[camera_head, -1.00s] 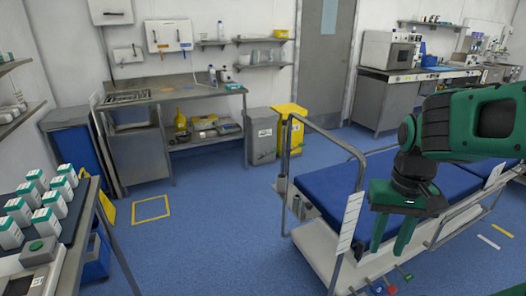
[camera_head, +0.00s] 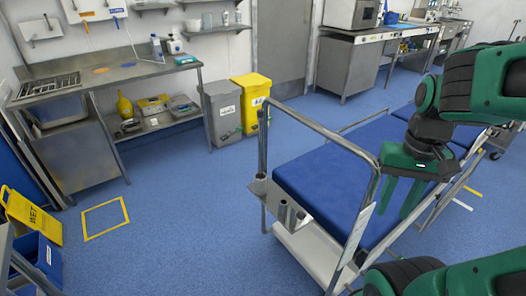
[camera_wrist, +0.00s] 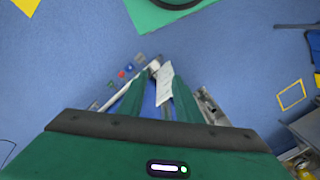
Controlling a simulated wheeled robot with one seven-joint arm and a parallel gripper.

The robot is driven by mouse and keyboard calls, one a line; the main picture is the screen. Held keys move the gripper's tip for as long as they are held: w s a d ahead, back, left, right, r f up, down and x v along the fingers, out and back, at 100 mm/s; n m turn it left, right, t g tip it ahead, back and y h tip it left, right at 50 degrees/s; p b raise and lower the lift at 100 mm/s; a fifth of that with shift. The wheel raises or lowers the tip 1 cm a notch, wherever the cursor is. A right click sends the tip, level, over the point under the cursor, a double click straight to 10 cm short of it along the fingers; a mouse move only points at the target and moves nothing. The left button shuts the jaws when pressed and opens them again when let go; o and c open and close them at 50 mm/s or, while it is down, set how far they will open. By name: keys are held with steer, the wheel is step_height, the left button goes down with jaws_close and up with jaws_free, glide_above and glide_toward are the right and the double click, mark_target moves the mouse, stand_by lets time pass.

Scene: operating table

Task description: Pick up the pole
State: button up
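I cannot make out a separate free-standing pole in these views. The nearest pole-like parts are the bent metal tubes of the rail (camera_head: 330,133) at the near end of the wheeled bed (camera_head: 325,180), which has a blue mattress. A white label strip (camera_head: 361,226) is fixed to one upright of that rail. My gripper (camera_head: 398,208) hangs over the bed's right side in the head view, its fingers apart. In the wrist view my gripper (camera_wrist: 158,88) shows open, with the white strip (camera_wrist: 166,80) between and beyond the fingers. I see nothing held.
A grey bin (camera_head: 222,114) and a yellow bin (camera_head: 251,105) stand beyond the bed. A steel sink table (camera_head: 115,75) is at the back left. A yellow wet-floor sign (camera_head: 32,217) stands at the left edge.

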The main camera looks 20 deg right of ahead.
steer(key=shift+o, duration=0.6)
steer(key=n+t, duration=0.7)
steer(key=t, duration=0.1)
glide_above(260, 149)
steer(key=s+d, duration=0.2)
steer(key=s, duration=0.7)
steer(key=s+d, duration=0.3)
steer(key=s, duration=0.5)
step_height(260, 149, down, 3)
steer(key=w+a+f+t, duration=0.1)
steer(key=w+f+t, duration=0.1)
steer(key=w, duration=0.3)
steer(key=w+a+f+t, duration=0.1)
steer(key=w+a+f, duration=0.1)
steer(key=w+f, duration=0.2)
steer(key=w+a+f+t+y, duration=0.1)
steer(key=w+f+t, duration=0.1)
steer(key=w, duration=0.5)
steer(key=shift+w+a+f+t, duration=0.15)
steer(key=shift+a+f+t, duration=0.2)
steer(key=shift+f, duration=0.45)
steer(key=x, duration=0.5)
steer(key=shift+w+d, duration=0.1)
steer(key=shift+w, duration=0.15)
